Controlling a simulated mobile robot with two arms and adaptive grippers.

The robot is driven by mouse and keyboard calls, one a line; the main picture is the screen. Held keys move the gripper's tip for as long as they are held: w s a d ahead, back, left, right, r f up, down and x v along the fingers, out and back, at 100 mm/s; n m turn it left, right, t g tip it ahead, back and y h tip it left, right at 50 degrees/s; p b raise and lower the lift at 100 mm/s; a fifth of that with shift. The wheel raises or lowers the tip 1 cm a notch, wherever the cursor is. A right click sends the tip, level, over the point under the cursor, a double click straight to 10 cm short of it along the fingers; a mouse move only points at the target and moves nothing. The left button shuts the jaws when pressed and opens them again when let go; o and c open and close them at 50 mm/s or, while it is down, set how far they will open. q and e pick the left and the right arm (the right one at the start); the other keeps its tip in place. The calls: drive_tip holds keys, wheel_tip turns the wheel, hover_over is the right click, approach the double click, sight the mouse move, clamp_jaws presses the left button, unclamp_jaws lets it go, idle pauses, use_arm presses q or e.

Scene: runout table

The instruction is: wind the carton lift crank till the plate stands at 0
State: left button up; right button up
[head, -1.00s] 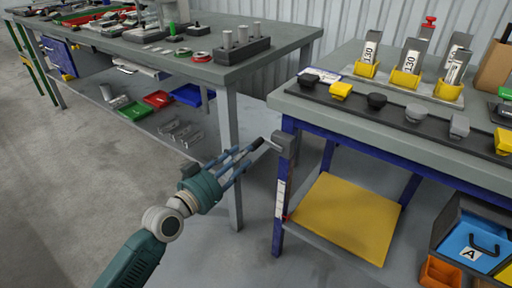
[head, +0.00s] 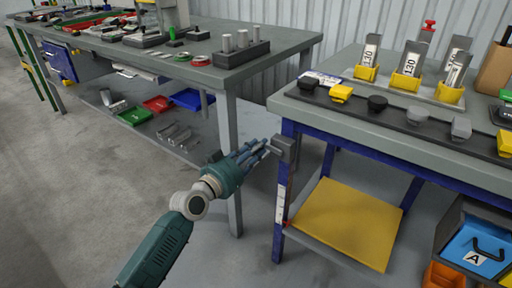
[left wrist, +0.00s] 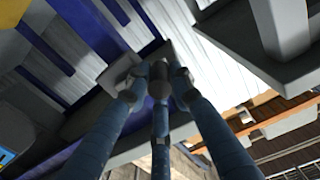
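The lift crank sits on a grey housing (head: 285,148) at the near left corner of the right-hand table. Its handle (head: 269,149) is largely hidden by my left gripper (head: 262,149). The gripper's three blue fingers reach around the handle; they also show in the left wrist view (left wrist: 157,82), close together at their tips. I cannot tell whether they clamp it. The yellow lift plate (head: 345,218) is level and low between the blue legs. A white scale (head: 281,203) runs down the front leg, with a small red mark (head: 285,222) near its lower end. Its figures are too small to read. My right gripper is out of view.
The right table (head: 420,135) carries a dark strip with yellow, black and grey knobs, and yellow holders with cards marked 130. Blue bin A (head: 475,247) stands at the lower right. A second table (head: 160,62) with parts stands behind left. The floor at left is clear.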

use_arm(q)
drive_tip(key=shift+w+a+r, duration=0.15)
drive_tip(key=shift+r, duration=0.15)
clamp_jaws()
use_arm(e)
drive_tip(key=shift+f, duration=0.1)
